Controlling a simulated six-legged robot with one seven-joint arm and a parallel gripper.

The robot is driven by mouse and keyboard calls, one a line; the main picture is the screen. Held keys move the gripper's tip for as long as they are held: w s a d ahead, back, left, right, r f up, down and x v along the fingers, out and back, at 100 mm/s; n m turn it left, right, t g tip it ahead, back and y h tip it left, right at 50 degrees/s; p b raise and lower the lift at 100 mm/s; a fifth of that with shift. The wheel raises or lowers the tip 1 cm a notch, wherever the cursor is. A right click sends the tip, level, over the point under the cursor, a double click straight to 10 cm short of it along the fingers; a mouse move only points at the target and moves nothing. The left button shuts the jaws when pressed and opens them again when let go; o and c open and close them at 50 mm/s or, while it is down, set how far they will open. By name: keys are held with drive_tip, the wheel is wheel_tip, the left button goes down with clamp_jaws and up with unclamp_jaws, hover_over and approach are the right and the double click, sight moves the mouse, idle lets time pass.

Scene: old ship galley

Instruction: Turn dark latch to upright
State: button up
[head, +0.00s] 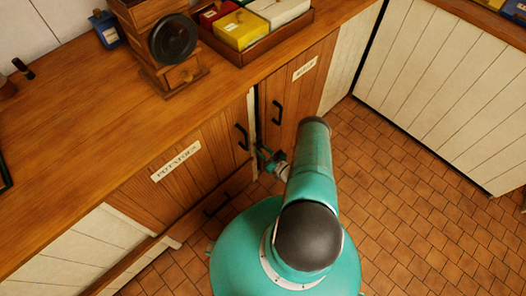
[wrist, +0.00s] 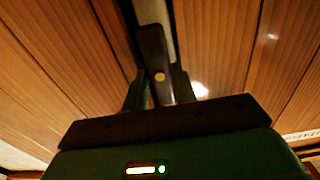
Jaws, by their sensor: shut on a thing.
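The dark latch (wrist: 152,50) is a narrow, dark brown bar with a small brass-coloured pivot, seen in the middle of the wrist view. It lies over the strip between two wooden doors and runs nearly up and down in that picture, leaning slightly left at its top. My gripper (wrist: 160,80) is shut on it, with one green finger on each side near the pivot. In the head view my gripper (head: 269,160) is at the cupboard front between the doors. I cannot make out the latch clearly there, as my gripper covers that spot.
The potatoes door (head: 205,150) and a second labelled door (head: 292,95) have black handles close to my gripper. The counter (head: 70,120) above holds a grinder (head: 172,45) and a tray of boxes (head: 262,50). The tiled floor (head: 405,180) at right is clear.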

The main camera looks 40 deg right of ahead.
idle(0.4)
drive_tip(key=o, duration=1)
drive_tip(key=s+d, duration=0.2)
drive_tip(key=s, duration=1.1)
drive_tip(key=shift+s, duration=0.35)
